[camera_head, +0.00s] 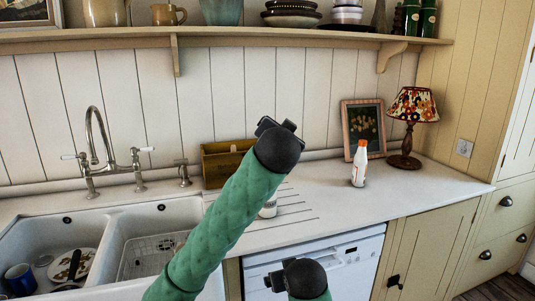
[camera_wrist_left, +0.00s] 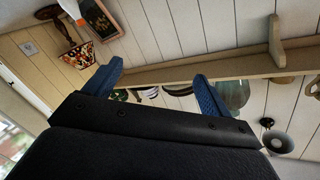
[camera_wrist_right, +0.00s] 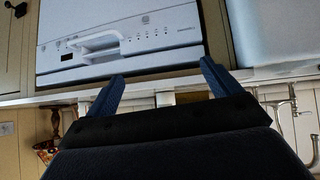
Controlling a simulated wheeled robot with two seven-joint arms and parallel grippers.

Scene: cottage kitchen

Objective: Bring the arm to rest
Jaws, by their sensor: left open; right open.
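My left arm (camera_head: 222,225) has a green padded sleeve and rises from the lower left to a black joint in front of the counter. My left gripper (camera_wrist_left: 158,70) shows two blue fingers spread apart, with nothing between them; the left wrist view looks toward the shelf and wall.
A wall shelf (camera_head: 215,40) with crockery runs above. The counter (camera_head: 330,205) holds a white bottle (camera_head: 359,168), a lamp (camera_head: 411,115), a framed picture (camera_head: 363,125) and a wooden box (camera_head: 215,166). The sink (camera_head: 110,240) is left, the dishwasher (camera_head: 352,268) below.

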